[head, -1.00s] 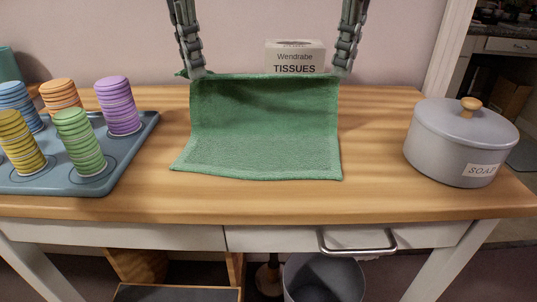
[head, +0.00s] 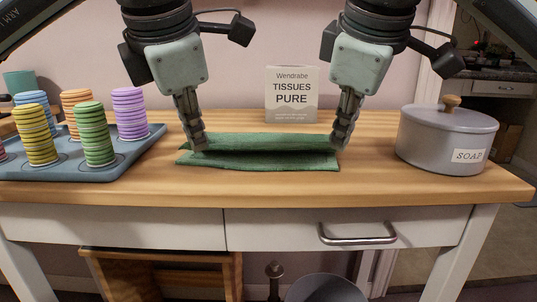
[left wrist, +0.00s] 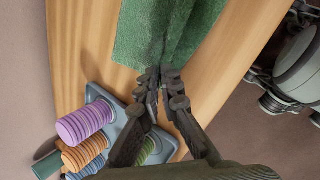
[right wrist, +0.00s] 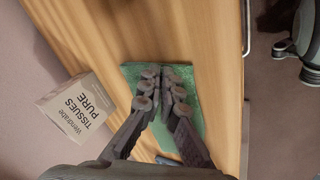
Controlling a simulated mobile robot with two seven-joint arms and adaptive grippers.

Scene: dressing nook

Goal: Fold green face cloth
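The green face cloth (head: 262,160) lies on the wooden tabletop, its upper layer doubled over the lower one, with a dark gap between the layers along the front. It also shows in the left wrist view (left wrist: 150,35) and the right wrist view (right wrist: 189,115). My left gripper (head: 200,148) is shut on the cloth's left corner, its fingertips close together in the left wrist view (left wrist: 163,72). My right gripper (head: 339,146) is shut on the right corner, and its fingertips also meet in the right wrist view (right wrist: 163,70). The pinched edge is just above the lower layer.
A blue-grey tray (head: 75,173) with stacks of coloured discs stands left of the cloth. A tissue box (head: 292,94) is behind it. A grey lidded soap pot (head: 440,139) stands at the right. Bare tabletop lies between cloth and pot.

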